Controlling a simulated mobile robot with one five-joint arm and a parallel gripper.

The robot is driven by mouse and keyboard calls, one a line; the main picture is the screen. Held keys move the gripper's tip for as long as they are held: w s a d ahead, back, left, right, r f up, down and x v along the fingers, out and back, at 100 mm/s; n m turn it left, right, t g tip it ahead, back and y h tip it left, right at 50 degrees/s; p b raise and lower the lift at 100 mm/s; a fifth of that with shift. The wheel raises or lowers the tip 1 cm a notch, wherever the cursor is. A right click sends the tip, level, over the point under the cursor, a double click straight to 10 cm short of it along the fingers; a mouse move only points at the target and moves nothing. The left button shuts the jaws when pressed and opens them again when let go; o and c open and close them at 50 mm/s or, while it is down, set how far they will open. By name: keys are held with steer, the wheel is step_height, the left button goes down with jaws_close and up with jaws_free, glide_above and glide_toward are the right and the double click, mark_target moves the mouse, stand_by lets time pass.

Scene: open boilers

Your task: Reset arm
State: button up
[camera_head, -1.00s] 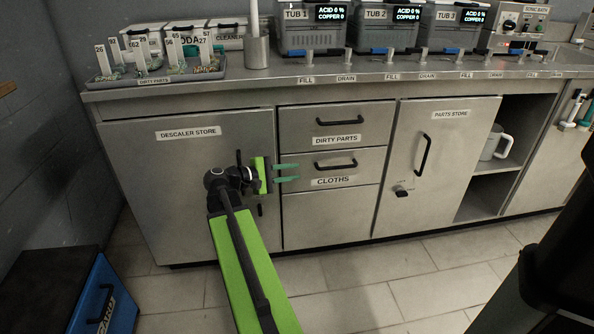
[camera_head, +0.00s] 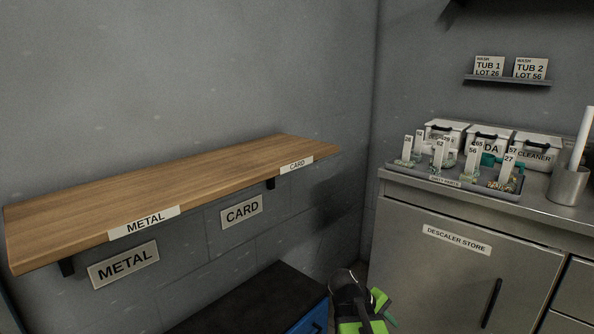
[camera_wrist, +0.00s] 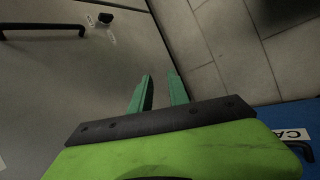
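My gripper (camera_wrist: 160,92) shows in the wrist view with its two green fingers apart and nothing between them. The fingers point toward the base of a grey cabinet front and the tiled floor, touching nothing that I can see. In the head view, part of my green arm and gripper (camera_head: 383,303) shows at the bottom edge. It is between the blue box (camera_head: 312,318) and the descaler store door (camera_head: 425,275). Most of the arm is out of the picture.
A wooden shelf (camera_head: 180,185) labelled METAL and CARD runs along the left wall. The dirty parts tray (camera_head: 455,186) with several numbered tags stands on the steel counter, near white lidded boxes (camera_head: 445,130) and a metal cup (camera_head: 568,186). Tiled floor (camera_wrist: 215,50) is clear beside the cabinet.

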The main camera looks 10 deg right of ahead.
steer(key=s+a+f+m+y, duration=0.15)
steer(key=a+y, duration=0.25)
steer(key=a, duration=0.6)
steer(key=s+a+f+m+y, duration=0.1)
steer(key=a+f+m+y, duration=0.2)
steer(key=a, duration=0.7)
step_height(320, 180, up, 38)
steer(key=p, duration=3.8)
steer(key=shift+w+d+n+y, duration=0.25)
steer(key=shift+n+y, duration=0.1)
steer(key=shift+y, duration=0.05)
